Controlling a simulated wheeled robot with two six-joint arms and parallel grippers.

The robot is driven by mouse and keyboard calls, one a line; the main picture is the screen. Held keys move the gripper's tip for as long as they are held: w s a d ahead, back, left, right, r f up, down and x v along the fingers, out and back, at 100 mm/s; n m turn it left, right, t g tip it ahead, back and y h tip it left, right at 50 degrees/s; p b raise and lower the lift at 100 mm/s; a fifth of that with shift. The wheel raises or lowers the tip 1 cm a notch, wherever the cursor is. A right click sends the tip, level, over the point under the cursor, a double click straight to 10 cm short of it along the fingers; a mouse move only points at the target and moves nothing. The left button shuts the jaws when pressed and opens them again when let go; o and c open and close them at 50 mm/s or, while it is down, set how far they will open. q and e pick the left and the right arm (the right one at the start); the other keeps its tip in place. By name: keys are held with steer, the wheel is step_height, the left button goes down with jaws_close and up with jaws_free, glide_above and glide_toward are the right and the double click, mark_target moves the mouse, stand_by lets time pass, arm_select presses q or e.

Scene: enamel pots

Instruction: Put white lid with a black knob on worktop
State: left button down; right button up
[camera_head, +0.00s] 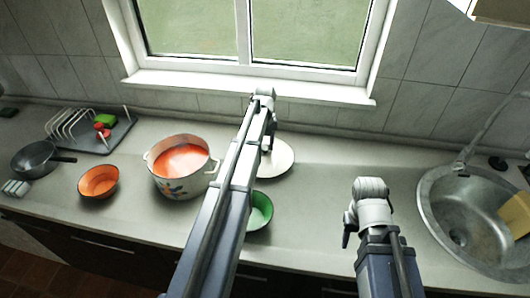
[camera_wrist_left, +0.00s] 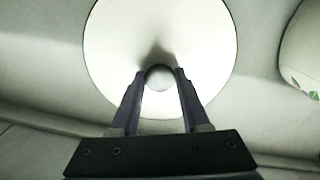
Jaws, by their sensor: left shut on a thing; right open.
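The white lid (camera_head: 282,163) is behind my left arm in the head view, flat and level, on or just above the worktop (camera_head: 320,205); I cannot tell whether it touches. In the left wrist view the lid (camera_wrist_left: 200,40) fills the upper middle. Its round knob (camera_wrist_left: 160,78) sits between the fingertips of my left gripper (camera_wrist_left: 160,74), which is shut on it. The knob looks grey here, not clearly black. In the head view my arm largely hides that grip. My right gripper (camera_head: 348,236) is open and empty over the front of the worktop; its fingers show only partly.
A white enamel pot (camera_head: 163,181), orange inside, stands left of the lid. A green bowl (camera_head: 261,211) is in front of the lid, partly hidden by my arm. Further left are an orange bowl (camera_head: 98,182), a dark pan (camera_head: 35,158) and a dish rack (camera_head: 72,122). A sink (camera_head: 432,222) is at right.

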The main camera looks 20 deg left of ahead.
arm_select(q)
step_height(320, 180, down, 2)
steer(key=shift+f+b, duration=0.1)
steer(key=shift+b, duration=0.5)
arm_select(e)
step_height(320, 180, down, 2)
steer(key=shift+f, duration=0.1)
arm_select(q)
steer(key=shift+r, duration=0.2)
steer(key=shift+f, duration=0.15)
steer(key=shift+c, duration=1.9)
jaws_free()
